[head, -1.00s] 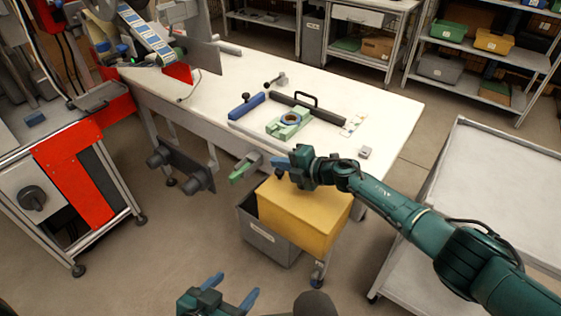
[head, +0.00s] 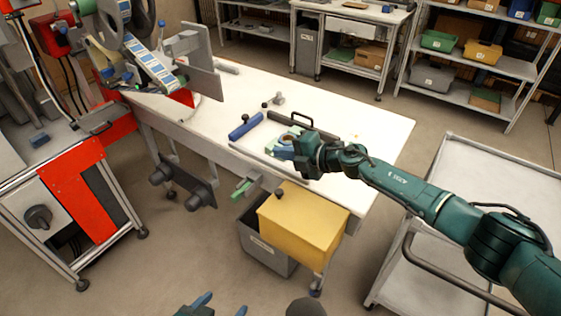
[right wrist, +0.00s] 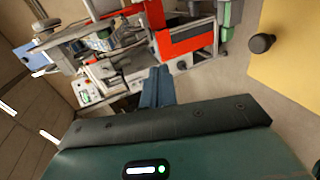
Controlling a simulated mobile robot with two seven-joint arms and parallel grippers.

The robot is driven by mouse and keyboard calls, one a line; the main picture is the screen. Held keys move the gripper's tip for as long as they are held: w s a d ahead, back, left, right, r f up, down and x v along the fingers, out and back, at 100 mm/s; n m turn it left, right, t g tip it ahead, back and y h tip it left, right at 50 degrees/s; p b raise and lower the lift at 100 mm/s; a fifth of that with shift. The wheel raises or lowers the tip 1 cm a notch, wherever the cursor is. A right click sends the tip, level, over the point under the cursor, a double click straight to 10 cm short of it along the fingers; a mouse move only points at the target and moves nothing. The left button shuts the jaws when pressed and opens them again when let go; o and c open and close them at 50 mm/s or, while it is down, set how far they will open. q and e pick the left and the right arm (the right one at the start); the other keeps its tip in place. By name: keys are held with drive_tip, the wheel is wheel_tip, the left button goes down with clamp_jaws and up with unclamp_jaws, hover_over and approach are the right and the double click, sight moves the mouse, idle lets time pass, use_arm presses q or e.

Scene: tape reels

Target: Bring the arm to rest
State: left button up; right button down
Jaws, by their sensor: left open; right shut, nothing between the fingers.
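My right arm (head: 420,195) reaches in from the right in the head view. Its gripper (head: 282,151) is over the near edge of the white workbench (head: 360,125), with blue fingers closed and nothing between them. The gripper largely hides a light-green fixture on the bench; I cannot tell whether they touch. In the right wrist view the closed blue fingers (right wrist: 157,88) point away from the camera with nothing held. My left gripper (head: 222,305) is at the bottom edge of the head view, open and empty, mostly cut off.
A blue bar (head: 246,126) and a dark handled bar (head: 312,130) lie on the bench. A grey cart (head: 490,180) stands under my right arm.

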drive_tip(key=s+a+f+m+t, duration=0.1)
drive_tip(key=s+f+m+t, duration=0.1)
drive_tip(key=s+m, duration=0.4)
drive_tip(key=s+a+f+m+t, duration=0.1)
drive_tip(key=s+f+m+t, duration=0.15)
drive_tip(key=s+m, duration=0.35)
drive_tip(key=s+d+f+m+h, duration=0.4)
drive_tip(key=s+d+m, duration=0.3)
drive_tip(key=s+d, duration=0.3)
drive_tip(key=s+d+f+m+h, duration=0.5)
drive_tip(key=s+d+m, duration=0.3)
drive_tip(key=s+d, duration=0.3)
drive_tip(key=shift+f+g, duration=0.45)
drive_tip(key=shift+f, duration=0.45)
